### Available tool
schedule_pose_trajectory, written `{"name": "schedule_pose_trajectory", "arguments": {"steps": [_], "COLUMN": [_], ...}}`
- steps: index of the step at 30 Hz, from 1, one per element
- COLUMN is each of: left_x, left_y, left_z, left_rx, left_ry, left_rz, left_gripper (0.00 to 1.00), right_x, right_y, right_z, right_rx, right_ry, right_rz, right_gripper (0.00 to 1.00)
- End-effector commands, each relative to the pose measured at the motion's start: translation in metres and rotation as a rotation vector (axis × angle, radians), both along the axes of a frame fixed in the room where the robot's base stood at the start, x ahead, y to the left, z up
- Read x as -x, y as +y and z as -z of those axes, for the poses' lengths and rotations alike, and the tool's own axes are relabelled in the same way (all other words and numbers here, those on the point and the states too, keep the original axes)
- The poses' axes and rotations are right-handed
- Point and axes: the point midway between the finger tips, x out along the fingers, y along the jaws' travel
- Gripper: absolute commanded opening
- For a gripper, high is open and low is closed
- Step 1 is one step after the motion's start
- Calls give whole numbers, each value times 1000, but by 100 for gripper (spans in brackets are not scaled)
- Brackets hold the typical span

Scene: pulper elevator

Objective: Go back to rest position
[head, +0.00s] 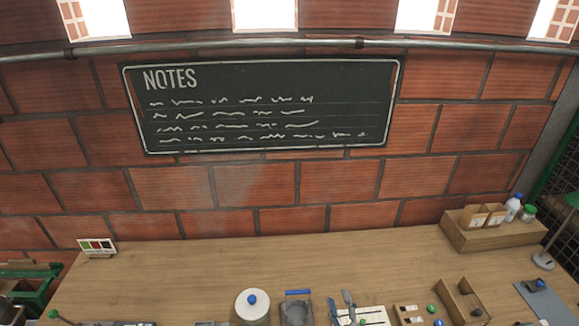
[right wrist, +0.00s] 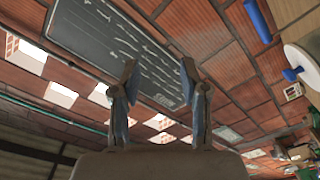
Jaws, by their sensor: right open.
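My right gripper (head: 341,304) shows at the bottom edge of the head view, its two grey-blue fingers pointing up over the front part of the wooden table (head: 190,275). In the right wrist view the right gripper (right wrist: 159,70) has its fingers apart with nothing between them. Behind them are the brick wall and the chalkboard. My left gripper is not in view.
A white-lidded container with a blue knob (head: 252,301) and a blue-handled grey container (head: 297,309) stand left of the right gripper. A white lined sheet (head: 372,316) and wooden trays (head: 462,301) are to its right. The table's back middle is clear.

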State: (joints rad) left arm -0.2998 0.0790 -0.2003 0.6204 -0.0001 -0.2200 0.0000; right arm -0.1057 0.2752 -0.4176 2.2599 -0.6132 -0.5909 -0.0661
Motion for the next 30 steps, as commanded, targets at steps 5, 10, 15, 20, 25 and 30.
{"name": "schedule_pose_trajectory", "arguments": {"steps": [5, 10, 15, 20, 25, 30], "left_x": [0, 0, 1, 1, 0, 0], "left_y": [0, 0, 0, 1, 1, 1], "left_z": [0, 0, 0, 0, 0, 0], "left_rx": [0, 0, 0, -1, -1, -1], "left_ry": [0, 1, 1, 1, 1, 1], "left_rz": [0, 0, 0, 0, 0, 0], "left_gripper": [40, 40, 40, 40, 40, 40], "right_x": [64, 134, 198, 251, 236, 235], "right_y": [-57, -74, -78, -76, -74, -73], "right_z": [112, 171, 202, 222, 283, 349], "right_rx": [-249, -370, -442, -486, -474, -463], "right_ry": [524, 862, 1120, 1324, 1336, 1361], "right_rz": [239, 362, 438, 488, 492, 496], "right_gripper": [44, 44, 44, 44, 44, 44]}}
